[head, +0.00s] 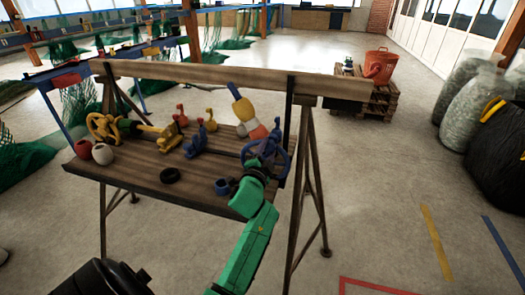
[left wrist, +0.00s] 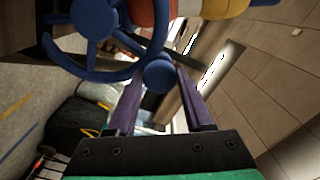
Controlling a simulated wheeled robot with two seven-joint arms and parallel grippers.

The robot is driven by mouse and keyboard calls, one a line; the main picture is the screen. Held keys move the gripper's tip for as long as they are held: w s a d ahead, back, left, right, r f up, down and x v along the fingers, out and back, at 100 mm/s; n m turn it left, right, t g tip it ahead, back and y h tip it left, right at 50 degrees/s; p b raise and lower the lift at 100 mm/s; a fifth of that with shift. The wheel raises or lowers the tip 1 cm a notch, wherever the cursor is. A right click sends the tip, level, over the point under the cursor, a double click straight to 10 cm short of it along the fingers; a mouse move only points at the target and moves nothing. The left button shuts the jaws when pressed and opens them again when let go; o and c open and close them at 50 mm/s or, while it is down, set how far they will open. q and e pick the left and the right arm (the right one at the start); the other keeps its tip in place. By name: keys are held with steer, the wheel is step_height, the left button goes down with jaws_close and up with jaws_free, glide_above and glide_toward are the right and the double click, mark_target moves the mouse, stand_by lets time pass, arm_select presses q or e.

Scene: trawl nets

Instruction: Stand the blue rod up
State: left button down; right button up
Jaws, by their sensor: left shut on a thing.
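The blue rod ends in a rounded blue knob (left wrist: 158,72), seen in the left wrist view between the two purple fingers of my left gripper (left wrist: 160,82). A blue spoked wheel (left wrist: 95,18) is beside the knob. In the head view the blue wheel (head: 283,156) is at the right end of the wooden bench (head: 140,178), and my left gripper (head: 259,168) is at it, shut on the blue rod. The fingers and the green arm hide much of the rod, so its tilt is hard to tell. My right gripper is not in view.
A yellow wheel (head: 103,127), a dark ring (head: 171,175), red and white pots (head: 102,154), a small dark blue cup (head: 222,187) and a striped float (head: 242,107) are on the bench. A wooden beam (head: 220,77) runs behind.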

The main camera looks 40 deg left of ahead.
arm_select(q)
steer(key=shift+w+d+f+m+b, duration=0.25)
steer(key=shift+d+f+m+b, duration=0.15)
steer(key=shift+d+m+b, duration=0.45)
steer(key=shift+w+d+f+m+b, duration=0.3)
steer(key=shift+d+f+m, duration=0.25)
steer(key=shift+m, duration=0.45)
steer(key=shift+w+d+f+m+b, duration=0.25)
steer(key=shift+d+m+b, duration=0.35)
steer(key=shift+d+m, duration=0.3)
steer(key=shift+f+m, duration=0.1)
steer(key=shift+m, duration=0.15)
steer(key=shift+c, duration=2.3)
jaws_free()
steer(key=shift+o, duration=0.7)
steer(key=shift+w+f, duration=0.2)
steer(key=shift+s, duration=0.1)
